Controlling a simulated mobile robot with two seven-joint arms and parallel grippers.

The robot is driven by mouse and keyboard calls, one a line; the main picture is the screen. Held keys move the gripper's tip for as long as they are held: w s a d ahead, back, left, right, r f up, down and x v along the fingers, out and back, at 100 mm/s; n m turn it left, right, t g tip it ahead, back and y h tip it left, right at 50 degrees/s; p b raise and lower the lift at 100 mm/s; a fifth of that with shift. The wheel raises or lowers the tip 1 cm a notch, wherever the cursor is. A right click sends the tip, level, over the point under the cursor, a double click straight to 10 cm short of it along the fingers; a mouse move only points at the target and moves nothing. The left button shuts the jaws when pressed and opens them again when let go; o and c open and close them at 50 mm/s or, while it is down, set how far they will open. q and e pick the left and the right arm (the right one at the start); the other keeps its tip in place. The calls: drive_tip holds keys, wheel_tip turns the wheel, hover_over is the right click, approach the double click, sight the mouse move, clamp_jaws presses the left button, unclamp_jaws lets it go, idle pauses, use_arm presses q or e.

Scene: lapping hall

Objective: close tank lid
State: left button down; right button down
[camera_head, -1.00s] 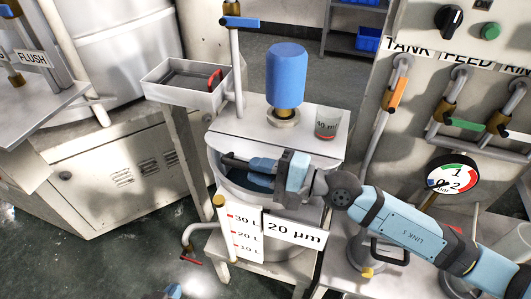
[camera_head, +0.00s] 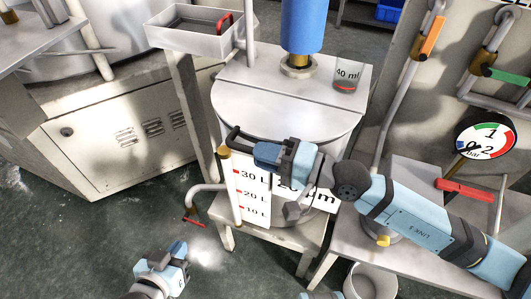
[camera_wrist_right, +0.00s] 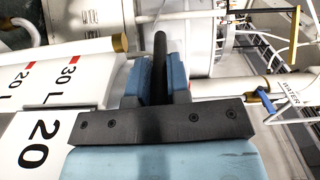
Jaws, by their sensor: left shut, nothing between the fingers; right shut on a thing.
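The tank (camera_head: 345,152) is a pale round vessel with a level gauge and a "20 µm" label on its front. Its grey lid (camera_head: 285,118) lies over the opening and looks flat; a small gap at the front edge cannot be ruled out. My right gripper (camera_head: 258,153) is at the lid's front edge, shut on the dark lid handle (camera_head: 236,134). The right wrist view shows the handle (camera_wrist_right: 160,60) between the blue fingers. My left gripper (camera_head: 178,250) is low at the bottom left, shut and empty, away from the tank.
A blue motor (camera_head: 303,25) and a 40 ml beaker (camera_head: 346,76) stand on the fixed rear top. A grey tray (camera_head: 200,40) is at the back left. A drain pipe (camera_head: 203,188) sticks out left of the tank. A bench with a red-handled valve (camera_head: 465,190) is at right.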

drive_tip(key=c, duration=1.1)
unclamp_jaws()
use_arm(q)
drive_tip(key=shift+a+f, duration=0.1)
use_arm(e)
drive_tip(key=shift+d, duration=0.15)
drive_tip(key=shift+s+d, duration=0.15)
drive_tip(key=shift+d, duration=0.15)
use_arm(q)
drive_tip(key=w+d+r+t+h+b, duration=0.2)
drive_tip(key=d+r+t+b, duration=0.1)
drive_tip(key=r, duration=0.4)
drive_tip(key=shift+w+d+t+h+b, duration=0.3)
drive_tip(key=shift+t+b, duration=0.2)
drive_tip(key=shift+b, duration=0.6)
use_arm(e)
drive_tip(key=v, duration=1.3)
